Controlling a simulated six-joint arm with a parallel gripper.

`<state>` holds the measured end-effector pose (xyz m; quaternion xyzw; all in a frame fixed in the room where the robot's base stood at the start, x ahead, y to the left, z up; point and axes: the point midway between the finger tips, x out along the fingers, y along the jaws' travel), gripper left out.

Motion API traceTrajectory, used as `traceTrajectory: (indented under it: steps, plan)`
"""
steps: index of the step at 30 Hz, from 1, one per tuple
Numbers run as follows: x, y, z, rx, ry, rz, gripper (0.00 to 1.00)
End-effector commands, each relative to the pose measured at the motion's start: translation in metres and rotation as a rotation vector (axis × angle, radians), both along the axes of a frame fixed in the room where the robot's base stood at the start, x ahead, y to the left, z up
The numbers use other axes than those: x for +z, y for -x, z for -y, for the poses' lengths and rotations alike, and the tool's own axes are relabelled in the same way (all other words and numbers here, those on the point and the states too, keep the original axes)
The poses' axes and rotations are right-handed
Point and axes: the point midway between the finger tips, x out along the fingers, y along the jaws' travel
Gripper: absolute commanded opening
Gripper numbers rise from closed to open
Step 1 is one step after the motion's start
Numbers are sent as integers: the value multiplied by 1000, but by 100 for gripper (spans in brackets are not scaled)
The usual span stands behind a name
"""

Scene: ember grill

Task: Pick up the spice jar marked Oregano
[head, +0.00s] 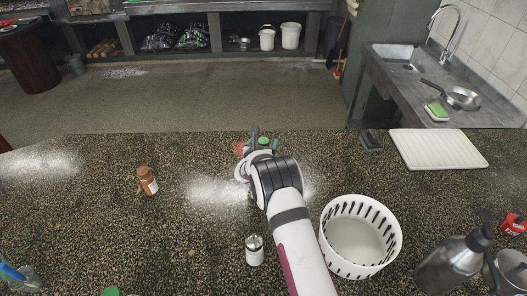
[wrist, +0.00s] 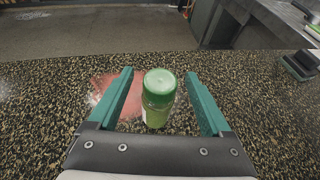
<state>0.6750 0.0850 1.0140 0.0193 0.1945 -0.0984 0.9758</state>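A green-lidded jar (wrist: 158,98) with green contents stands upright on the speckled counter in the wrist view. Its label is not readable, so I cannot confirm it is the Oregano jar. My gripper (wrist: 158,76) is open, with one green finger on each side of the jar and visible gaps between. In the head view my gripper (head: 265,137) is at the counter's far side, and the jar's green lid (head: 263,141) shows between its fingers. My wrist hides most of the jar there. An orange-brown jar (head: 148,182) stands to the left, its label too small to read.
A reddish patch (wrist: 112,88) lies left of the jar. A white slotted basket (head: 333,262) and a silver-topped shaker (head: 254,254) stand nearer. A dark block (head: 371,141) and a white cutting board (head: 438,150) lie to the right. The counter's left middle is mostly clear.

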Motion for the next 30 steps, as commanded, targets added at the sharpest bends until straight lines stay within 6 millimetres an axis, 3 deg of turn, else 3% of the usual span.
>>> traceTrajectory:
  steps: [2,13,23,30]
  plan:
    - [0,0,0,0,0,0,69]
    - [0,0,0,0,-1,0,2]
    - [2,0,0,0,-1,1,0]
    - [31,0,0,0,-1,4,0]
